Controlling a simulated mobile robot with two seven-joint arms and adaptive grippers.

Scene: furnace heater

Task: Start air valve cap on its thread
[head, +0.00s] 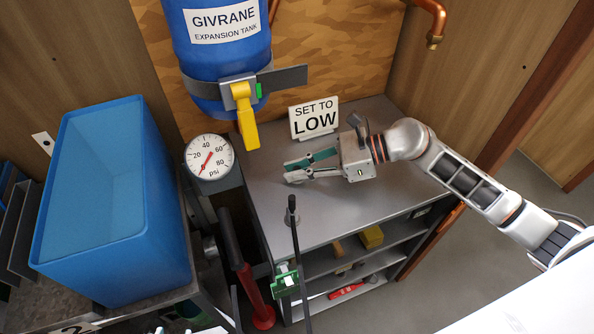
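I cannot pick out the air valve cap or its thread for certain. A small dark upright fitting (291,211) with a round base stands at the bench's near left edge, partly behind a thin black rod. The blue expansion tank (215,45) hangs on the back wall, with a yellow lever (246,120) pointing down from its bracket. My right gripper (288,170) reaches in from the right over the grey bench, its fingers pointing left and apart. I see nothing held between them. It is right of the yellow lever and behind the dark fitting. My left gripper is not in view.
A round psi gauge (209,157) stands left of the bench (350,221). A "SET TO LOW" sign (315,119) stands behind my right gripper. A large blue bin (110,210) fills the left. The thin black rod (299,262) and a red post (252,293) stand in front.

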